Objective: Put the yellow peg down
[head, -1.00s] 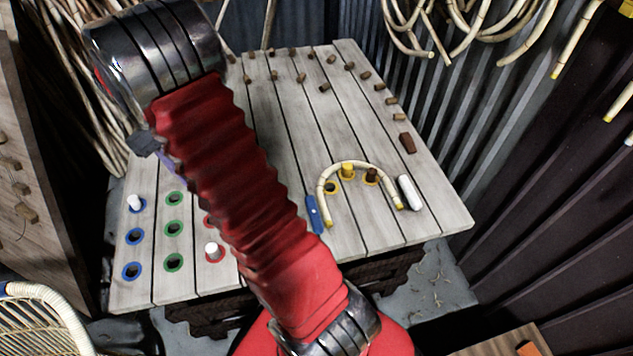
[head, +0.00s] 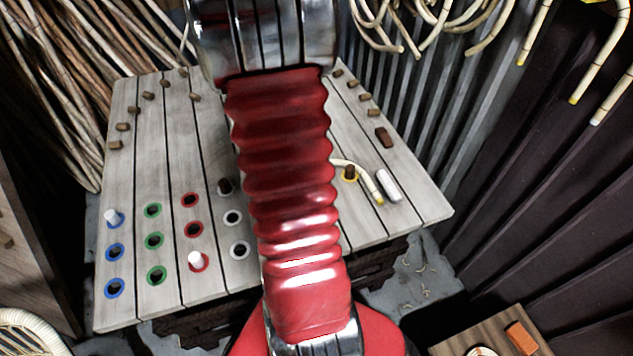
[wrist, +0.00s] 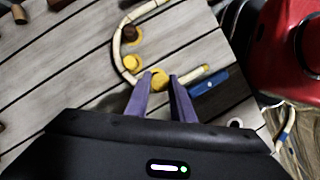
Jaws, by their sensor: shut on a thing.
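In the wrist view my gripper (wrist: 161,78), with two purple fingers, is shut on a yellow peg (wrist: 159,82), seen from above, on the inner side of the bent cane. Whether its lower end is in a hole or above it is hidden. The pale bent cane (wrist: 116,47) curves around it and has a yellow-tipped end (wrist: 204,69). A second yellow peg (wrist: 131,63) and a brown peg (wrist: 128,34) stand inside the curve.
The plank table (head: 420,205) has several blue-, green-, red- and white-ringed holes at left, some with white pegs. A white block (head: 388,185) lies beside the cane. A blue tool (wrist: 208,85) lies near its yellow-tipped end. Brown pegs line the far edges.

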